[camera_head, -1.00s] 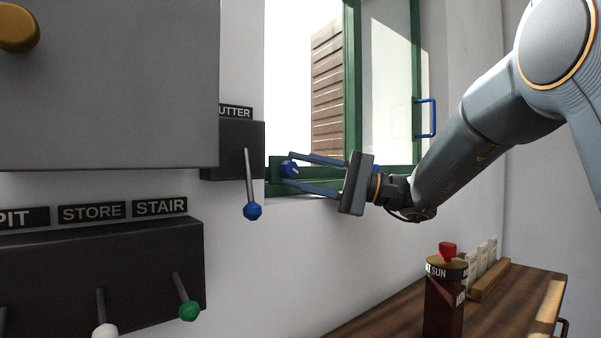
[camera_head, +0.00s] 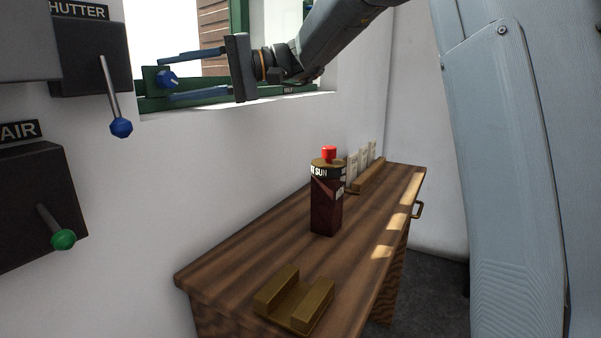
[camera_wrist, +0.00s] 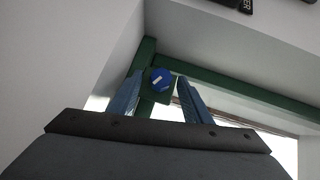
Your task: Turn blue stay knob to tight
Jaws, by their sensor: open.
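The blue stay knob (camera_head: 166,79) is mounted on the green window frame at the lower left of the opening. It also shows in the wrist view (camera_wrist: 161,78), round with a pale mark on its face. My gripper (camera_head: 162,80) is open, with one blue finger above the knob and one below it in the head view. In the wrist view the fingertips (camera_wrist: 157,80) stand on either side of the knob, with gaps visible. I cannot tell how far the fingertips reach along the knob's depth.
A shutter lever with a blue end (camera_head: 121,127) hangs left of the window. A green-ended lever (camera_head: 63,239) is below it. A wooden desk (camera_head: 240,262) holds a dark red post with a red top (camera_head: 328,154) and a brass cradle (camera_head: 292,300). Free wall lies between window and desk.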

